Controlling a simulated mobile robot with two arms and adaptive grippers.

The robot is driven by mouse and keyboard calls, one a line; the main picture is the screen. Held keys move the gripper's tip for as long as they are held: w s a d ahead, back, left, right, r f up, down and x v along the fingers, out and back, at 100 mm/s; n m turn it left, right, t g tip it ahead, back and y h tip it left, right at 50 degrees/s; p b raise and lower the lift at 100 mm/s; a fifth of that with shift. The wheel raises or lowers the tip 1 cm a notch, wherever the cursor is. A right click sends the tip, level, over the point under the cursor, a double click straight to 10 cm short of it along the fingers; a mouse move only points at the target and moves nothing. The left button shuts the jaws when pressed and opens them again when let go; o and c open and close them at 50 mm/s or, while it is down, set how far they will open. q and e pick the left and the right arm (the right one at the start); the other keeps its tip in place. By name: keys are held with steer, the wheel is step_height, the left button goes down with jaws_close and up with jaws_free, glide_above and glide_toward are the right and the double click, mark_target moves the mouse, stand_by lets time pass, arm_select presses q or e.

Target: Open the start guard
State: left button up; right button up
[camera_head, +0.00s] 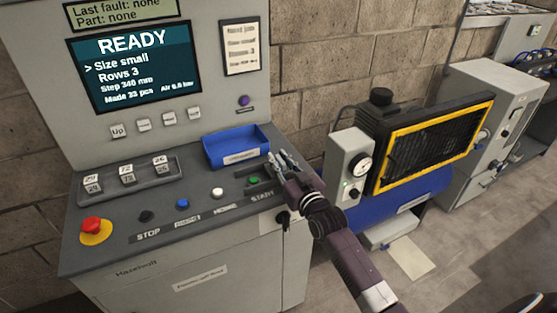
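The control desk (215,240) has a row of buttons, with the green start button (253,180) at the right end above the label START. A dark guard piece (262,188) seems to sit around or beside this button; its outline is small, and I cannot tell whether it is up or down. My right gripper (279,158) is just right of the green button, over the desk's right edge near the blue tray. Its fingertips look apart, with nothing visible between them. Contact with the guard cannot be made out. My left gripper is not in view.
A blue tray (236,158) lies behind the start button. A red stop knob (92,225) and blue (182,203) and white (217,192) buttons lie left. The screen (135,67) reads READY. A compressor with a yellow-framed grille (435,140) stands right.

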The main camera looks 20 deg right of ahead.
steer(key=shift+o, duration=1.1)
steer(key=s, duration=1.2)
steer(key=shift+d, duration=0.15)
